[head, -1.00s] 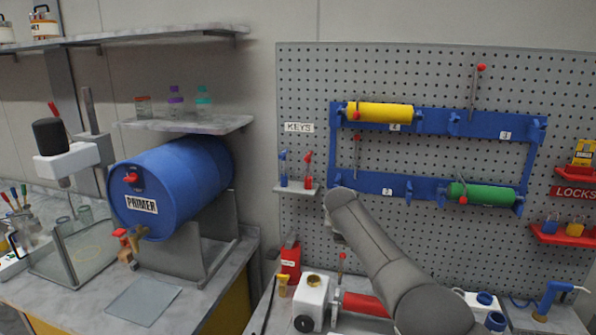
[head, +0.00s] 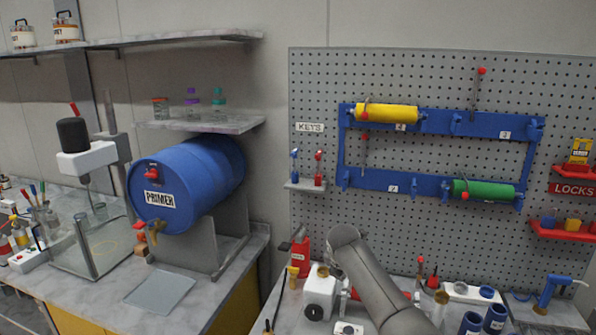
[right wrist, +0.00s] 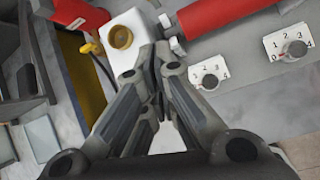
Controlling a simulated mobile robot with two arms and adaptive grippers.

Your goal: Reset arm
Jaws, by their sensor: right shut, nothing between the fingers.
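My right arm (head: 372,280) reaches up from the bottom of the head view, over the right-hand bench in front of the pegboard. Its fingers are hidden there behind the arm. In the right wrist view my right gripper (right wrist: 150,62) is shut and empty. Its tips show over the white box with a brass-coloured opening (right wrist: 121,37), next to the red roller (right wrist: 215,14); I cannot tell the gap between them. My left gripper is not in view.
The pegboard holds a yellow roller (head: 386,113) and a green roller (head: 483,190) on a blue rack. A blue primer drum (head: 190,180) lies on its stand at left. Two dial plates (right wrist: 209,74) show beside the gripper. A clear plate (head: 160,290) lies on the left bench.

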